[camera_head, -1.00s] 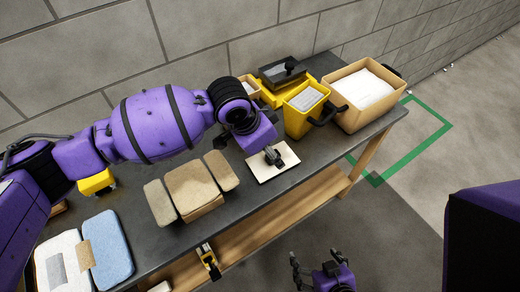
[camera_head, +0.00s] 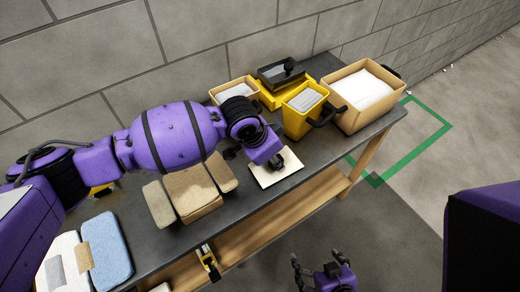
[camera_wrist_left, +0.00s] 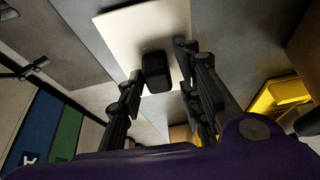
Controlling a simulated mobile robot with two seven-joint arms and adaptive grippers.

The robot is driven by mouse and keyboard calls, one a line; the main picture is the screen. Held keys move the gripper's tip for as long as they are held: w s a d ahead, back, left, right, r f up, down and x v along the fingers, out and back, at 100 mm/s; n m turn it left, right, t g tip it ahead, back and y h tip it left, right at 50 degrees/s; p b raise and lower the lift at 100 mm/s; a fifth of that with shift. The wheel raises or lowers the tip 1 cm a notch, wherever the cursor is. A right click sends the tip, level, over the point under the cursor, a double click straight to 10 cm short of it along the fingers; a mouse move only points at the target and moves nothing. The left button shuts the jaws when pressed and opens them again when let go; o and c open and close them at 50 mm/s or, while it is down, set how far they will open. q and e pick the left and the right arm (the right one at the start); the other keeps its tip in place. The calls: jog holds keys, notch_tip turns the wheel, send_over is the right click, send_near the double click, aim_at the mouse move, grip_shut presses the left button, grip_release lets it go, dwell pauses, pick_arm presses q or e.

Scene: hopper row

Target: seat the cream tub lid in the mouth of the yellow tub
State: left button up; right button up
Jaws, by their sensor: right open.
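The cream tub lid (camera_head: 266,179) is a flat square plate lying on the dark bench, near its front edge. Its black knob (camera_wrist_left: 157,73) shows in the left wrist view. My left gripper (camera_head: 284,162) is over the lid, pointing down. Its fingers are apart on either side of the knob, with gaps visible. The yellow tub (camera_head: 296,124) stands behind and right of the lid, with its mouth uncovered, pale contents inside and a dark handle at its right. My right gripper (camera_head: 324,272) is open and empty, low in front of the bench.
A tan bin (camera_head: 352,119) with white contents stands right of the tub. A tan folded piece (camera_head: 190,190) and a blue pad (camera_head: 107,250) lie left on the bench.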

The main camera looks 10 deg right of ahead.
pick_arm(q)
jog(key=shift+s+a+f, duration=0.1)
jog(key=shift+s+f, duration=0.1)
jog(key=shift+f, duration=0.05)
jog(key=c, duration=0.5)
grip_shut()
pick_arm(e)
jog(key=shift+s+a, duration=0.1)
jog(key=shift+a, duration=0.05)
jog(key=shift+a, duration=0.1)
pick_arm(q)
jog(key=shift+r, duration=0.35)
notch_tip(320, 180, up, 3)
jog(key=shift+f, duration=0.1)
jog(key=s+a+r+p, duration=0.1)
jog(key=s+a+r, duration=0.7)
jog(key=s+r, duration=0.1)
jog(key=shift+s+a+r+p, duration=0.3)
jog(key=shift+s+a+r, duration=0.05)
jog(key=shift+s, duration=0.55)
pick_arm(e)
jog(key=shift+a+r, duration=0.1)
jog(key=shift+r, duration=0.5)
